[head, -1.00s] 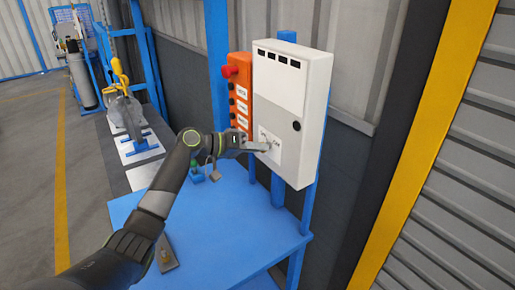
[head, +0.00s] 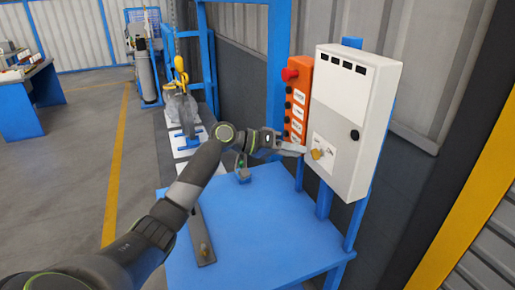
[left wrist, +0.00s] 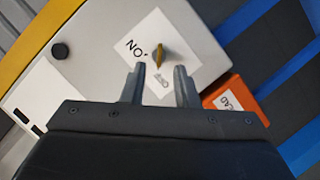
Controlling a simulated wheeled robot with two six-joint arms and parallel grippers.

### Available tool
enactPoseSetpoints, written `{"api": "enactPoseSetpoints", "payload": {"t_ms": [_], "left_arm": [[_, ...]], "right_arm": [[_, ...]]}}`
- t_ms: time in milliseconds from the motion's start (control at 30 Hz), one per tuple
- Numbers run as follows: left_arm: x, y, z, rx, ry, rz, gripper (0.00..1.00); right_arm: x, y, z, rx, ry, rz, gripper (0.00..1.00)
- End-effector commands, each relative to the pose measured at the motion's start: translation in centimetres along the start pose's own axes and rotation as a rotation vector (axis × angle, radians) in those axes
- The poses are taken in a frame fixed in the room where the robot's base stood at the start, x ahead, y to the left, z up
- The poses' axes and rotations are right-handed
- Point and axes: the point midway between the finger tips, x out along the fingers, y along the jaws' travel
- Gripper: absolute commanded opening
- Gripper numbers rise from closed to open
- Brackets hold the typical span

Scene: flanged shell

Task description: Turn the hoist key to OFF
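The hoist key (head: 318,154) is a brass-yellow key in the white label plate on the front of the white control box (head: 345,110). In the left wrist view the key (left wrist: 161,57) stands upright in the picture, with an "ON" mark to its left and a smaller mark, likely "OFF", below it. My left gripper (head: 303,150) is just left of the key in the head view. In the left wrist view its two fingers (left wrist: 161,82) are apart and empty, with the key beyond the gap between their tips. My right gripper is not in view.
An orange button panel (head: 297,100) with a red knob is left of the box. The blue table (head: 260,230) below carries a flat grey plate (head: 200,235) with a brass piece and a small padlock-like item (head: 242,172). A yellow post (head: 470,190) is at right.

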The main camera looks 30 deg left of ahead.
Motion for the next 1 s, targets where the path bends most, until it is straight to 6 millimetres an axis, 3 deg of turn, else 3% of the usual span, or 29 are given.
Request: {"api": "enactPoseSetpoints", "payload": {"t_ms": [200,500,700,1000], "left_arm": [[-4.5,-0.4,0.2,0.003,-0.001,-0.005,0.27],[-9.5,-0.3,0.2,0.001,-0.002,-0.005,0.27],[-11.4,-0.1,0.1,0.001,0.000,-0.002,0.27],[-12.0,0.0,0.0,0.000,-0.001,0.001,0.27]], "right_arm": [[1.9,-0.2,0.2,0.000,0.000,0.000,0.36],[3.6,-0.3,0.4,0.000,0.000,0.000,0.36],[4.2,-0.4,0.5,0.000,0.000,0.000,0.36],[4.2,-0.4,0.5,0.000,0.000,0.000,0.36]]}}
